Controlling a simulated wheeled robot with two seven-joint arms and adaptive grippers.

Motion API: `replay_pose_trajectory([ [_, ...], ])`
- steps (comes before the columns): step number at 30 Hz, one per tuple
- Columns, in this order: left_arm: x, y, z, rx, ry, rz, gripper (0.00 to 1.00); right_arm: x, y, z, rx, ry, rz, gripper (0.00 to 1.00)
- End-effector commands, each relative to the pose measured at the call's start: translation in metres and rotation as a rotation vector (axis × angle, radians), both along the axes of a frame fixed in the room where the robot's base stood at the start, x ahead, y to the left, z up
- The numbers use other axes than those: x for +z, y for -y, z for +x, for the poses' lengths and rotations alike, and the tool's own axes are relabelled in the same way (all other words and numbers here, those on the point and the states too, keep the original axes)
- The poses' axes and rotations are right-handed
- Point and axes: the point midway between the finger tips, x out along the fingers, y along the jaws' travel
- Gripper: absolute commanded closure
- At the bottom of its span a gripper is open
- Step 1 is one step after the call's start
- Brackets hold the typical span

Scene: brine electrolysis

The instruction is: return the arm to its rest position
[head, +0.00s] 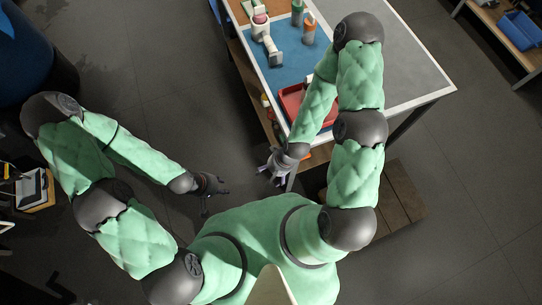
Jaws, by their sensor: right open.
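My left gripper (213,185) hangs over the floor to the left of the workbench, clear of everything. It is small and dark in the picture, and its jaw state cannot be made out. My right gripper (271,170) is open and empty near the bench's front left corner, pointing away from the bench. My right arm reaches over the bench (419,75) and folds back towards the left, hiding part of the bench top.
On the bench, a blue mat (286,75) carries a white device (265,40), orange bottles (309,32) and a red tray (290,98), partly behind my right arm. A wooden step (405,200) is at the right. A dark blue barrel (30,60) stands at upper left. Floor between is free.

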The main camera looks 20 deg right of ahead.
Motion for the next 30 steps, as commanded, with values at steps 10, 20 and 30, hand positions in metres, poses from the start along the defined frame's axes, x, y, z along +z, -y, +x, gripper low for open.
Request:
replay_pose_trajectory([
  [10,-0.005,0.000,0.000,0.000,0.000,0.000,0.60,-0.005,0.000,0.000,0.002,0.001,0.000,0.18],
  [20,-0.057,0.000,0.000,0.000,0.000,0.000,0.60,-0.057,0.000,0.000,0.002,0.001,0.000,0.18],
  [30,-0.064,0.000,0.000,0.000,0.000,0.000,0.60,-0.064,0.000,0.000,0.002,0.001,0.000,0.24],
])
